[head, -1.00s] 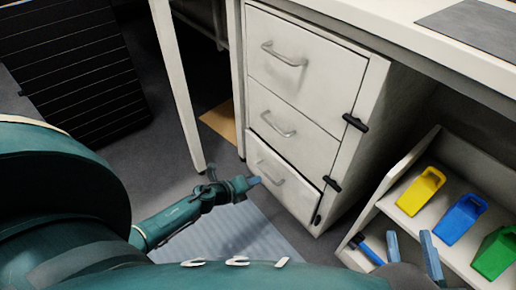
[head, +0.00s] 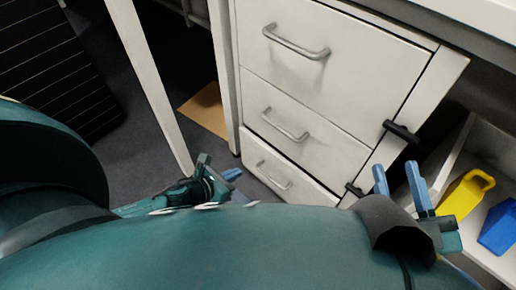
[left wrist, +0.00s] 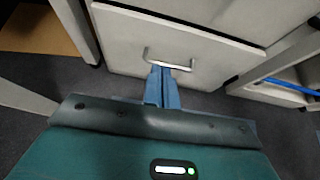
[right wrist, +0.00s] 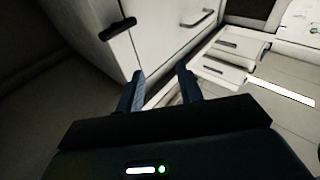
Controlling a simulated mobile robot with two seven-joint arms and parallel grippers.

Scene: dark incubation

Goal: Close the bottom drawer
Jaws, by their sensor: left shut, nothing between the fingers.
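The bottom drawer (head: 262,160) is the lowest of the white cabinet's three drawers, and its lower part is hidden behind my arm in the head view. Its front looks close to flush with the cabinet; I cannot tell whether a small gap is left. My left gripper (head: 232,175) is shut and empty, low in front of this drawer. In the left wrist view its fingers (left wrist: 162,72) point at the drawer front (left wrist: 125,45), at the bar handle (left wrist: 168,66); contact is unclear. My right gripper (head: 396,168) is open and empty, by the cabinet's right side.
The middle drawer (head: 310,120) and top drawer (head: 340,60) look shut. Black latches (head: 402,132) sit on the cabinet's right edge. A shelf with a yellow scoop (head: 465,195) and a blue scoop (head: 498,228) stands at right. A white table leg (head: 150,85) stands at left.

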